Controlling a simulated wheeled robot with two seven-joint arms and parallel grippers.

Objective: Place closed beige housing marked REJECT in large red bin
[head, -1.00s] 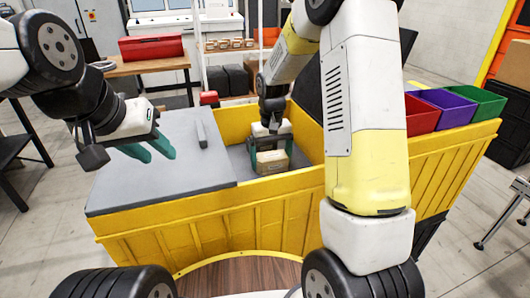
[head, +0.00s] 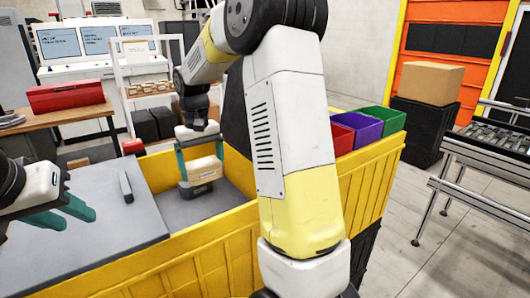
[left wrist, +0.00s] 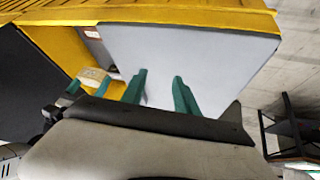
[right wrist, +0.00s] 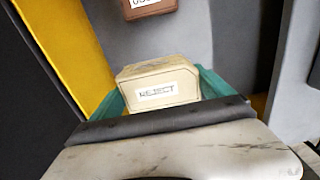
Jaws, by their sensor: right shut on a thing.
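The beige housing marked REJECT (right wrist: 160,84) is closed and held between the fingers of my right gripper (head: 199,160). In the head view the housing (head: 205,171) hangs inside the yellow-walled pallet box, with a dark object (head: 197,190) showing just below it. My left gripper (head: 76,218) is open and empty over the grey panel, and its spread teal fingers also show in the left wrist view (left wrist: 158,88). A red bin (head: 354,128) stands at the right of the pallet box, partly hidden by my right arm.
Purple (head: 362,129) and green (head: 381,119) bins stand beside the red one. The yellow wall (head: 370,180) borders the box. A brown labelled object (right wrist: 150,8) lies beyond the housing. A red box (head: 65,96) sits on a wooden table.

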